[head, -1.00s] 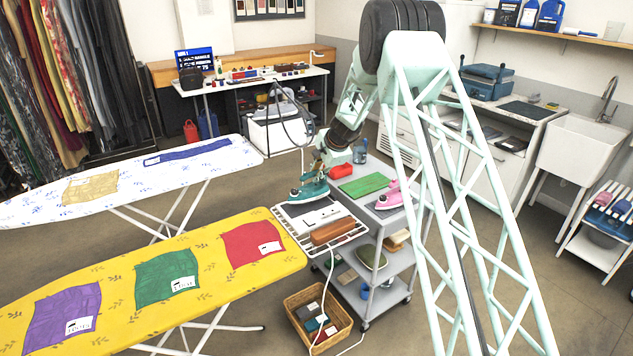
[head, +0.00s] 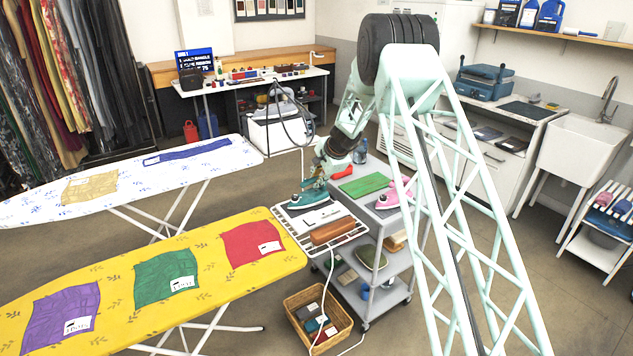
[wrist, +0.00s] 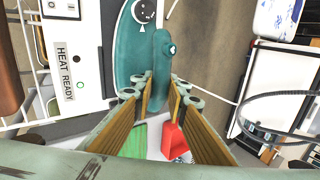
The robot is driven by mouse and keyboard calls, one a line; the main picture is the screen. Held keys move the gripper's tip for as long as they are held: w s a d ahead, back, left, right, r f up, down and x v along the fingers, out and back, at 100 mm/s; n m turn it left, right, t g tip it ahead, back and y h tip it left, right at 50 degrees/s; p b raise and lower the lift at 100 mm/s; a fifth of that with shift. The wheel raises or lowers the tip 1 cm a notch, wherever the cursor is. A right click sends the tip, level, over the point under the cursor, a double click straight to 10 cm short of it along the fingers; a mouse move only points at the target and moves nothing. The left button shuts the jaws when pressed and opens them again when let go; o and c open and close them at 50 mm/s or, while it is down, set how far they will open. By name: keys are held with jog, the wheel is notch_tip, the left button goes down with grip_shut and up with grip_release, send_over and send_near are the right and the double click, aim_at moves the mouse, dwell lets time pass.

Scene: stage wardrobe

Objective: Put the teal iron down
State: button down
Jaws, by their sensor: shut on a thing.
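The teal iron (head: 309,198) is at the back of the wire rack (head: 345,238) by the far right end of the yellow board. My gripper (head: 316,184) is shut on its handle from above. In the wrist view the teal iron (wrist: 133,48) shows below the fingers, its rounded handle (wrist: 161,62) between the wood-toned pads of my gripper (wrist: 158,95). The iron looks level beside the white "HEAT READY" panel (wrist: 75,60). I cannot tell whether its sole touches the rack.
A brown wooden block (head: 333,231) lies on the rack's front part. The grey cart (head: 385,217) to the right holds a pink iron (head: 390,197), a green mat (head: 365,185) and a red object (head: 343,171). The yellow ironing board (head: 110,285) has coloured cloths. A basket (head: 318,318) stands on the floor.

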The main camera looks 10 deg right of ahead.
jog(key=c, duration=2.5)
grip_release()
jog(key=shift+c, duration=0.2)
jog(key=shift+r, duration=0.1)
jog(key=shift+v, duration=0.9)
jog(key=v, duration=1)
jog(key=shift+p, duration=0.45)
jog(key=shift+s, duration=0.1)
jog(key=shift+r, duration=0.1)
